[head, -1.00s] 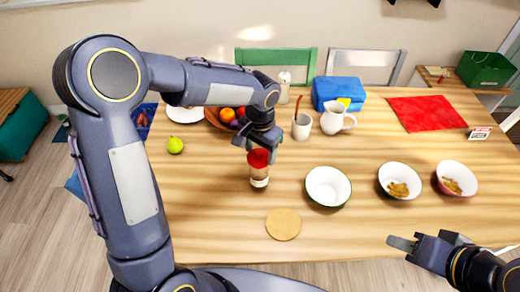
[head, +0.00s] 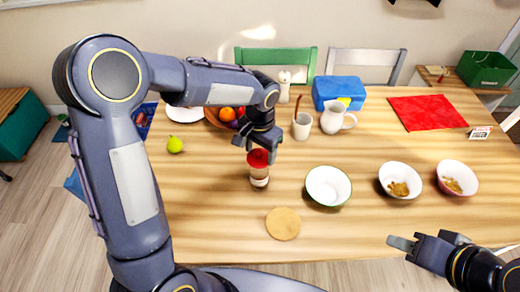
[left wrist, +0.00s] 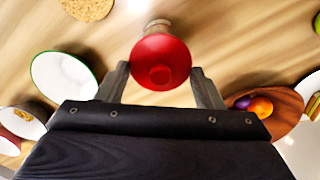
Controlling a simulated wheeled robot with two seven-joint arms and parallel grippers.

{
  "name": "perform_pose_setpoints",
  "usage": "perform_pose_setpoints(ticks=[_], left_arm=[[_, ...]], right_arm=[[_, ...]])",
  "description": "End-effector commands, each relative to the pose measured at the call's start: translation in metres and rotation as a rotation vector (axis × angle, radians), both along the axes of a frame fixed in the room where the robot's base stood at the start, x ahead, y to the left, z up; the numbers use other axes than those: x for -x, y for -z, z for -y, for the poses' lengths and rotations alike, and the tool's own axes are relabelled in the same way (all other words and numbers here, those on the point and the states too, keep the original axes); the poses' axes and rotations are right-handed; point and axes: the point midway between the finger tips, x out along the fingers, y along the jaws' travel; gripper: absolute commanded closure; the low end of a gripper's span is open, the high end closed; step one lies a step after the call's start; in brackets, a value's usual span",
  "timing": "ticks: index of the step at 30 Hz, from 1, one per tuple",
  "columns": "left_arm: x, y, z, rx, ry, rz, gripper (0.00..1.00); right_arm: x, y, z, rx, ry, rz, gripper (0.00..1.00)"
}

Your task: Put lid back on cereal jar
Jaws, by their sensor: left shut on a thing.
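The cereal jar (head: 259,180) stands upright on the table, left of the middle. The red lid (head: 257,158) is at the jar's top in the head view. In the left wrist view the lid (left wrist: 160,62) lies between the two fingers and hides most of the jar (left wrist: 158,25). My left gripper (head: 258,148) is shut on the lid from above. I cannot tell whether the lid rests fully on the rim. My right gripper (head: 402,243) is at the table's front edge, apart from the jar, with no object visible in it.
A round cork mat (head: 283,224) and an empty bowl (head: 328,187) are near the jar. A fruit bowl (head: 214,118) stands behind my left gripper. A cup (head: 302,128), a pitcher (head: 334,120) and two filled bowls stand further right. The front left tabletop is clear.

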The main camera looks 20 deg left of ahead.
Motion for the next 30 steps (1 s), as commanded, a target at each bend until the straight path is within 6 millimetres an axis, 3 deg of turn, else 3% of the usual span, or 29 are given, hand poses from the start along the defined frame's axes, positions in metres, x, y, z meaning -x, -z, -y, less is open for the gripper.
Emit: perform_pose_setpoints(ticks=[7,8,13,19,22,30], left_arm=[[-0.0001,-0.0003,-0.0001,0.0,0.0,0.001,0.61],[-0.0001,-0.0003,-0.0001,0.0,0.0,0.001,0.36],[-0.0001,-0.0002,-0.0001,0.0,0.0,0.0,0.14],[-0.0001,-0.0002,-0.0001,0.0,0.0,0.0,0.14],[0.0,-0.0001,-0.0001,0.0,0.0,0.0,0.01],[-0.0001,-0.0011,-0.0001,0.0,0.0,0.0,0.0]], right_arm=[[0.0,-0.0001,0.0001,0.0,0.0,0.0,0.64],[0.0,-0.0001,0.0001,0.0,0.0,0.0,0.64],[0.0,-0.0002,0.0,0.0,0.0,0.0,0.64],[0.0,-0.0001,0.0,0.0,0.0,0.0,0.64],[0.0,-0.0001,0.0001,0.0,0.0,0.0,0.64],[0.0,-0.0009,0.0001,0.0,0.0,0.0,0.64]])
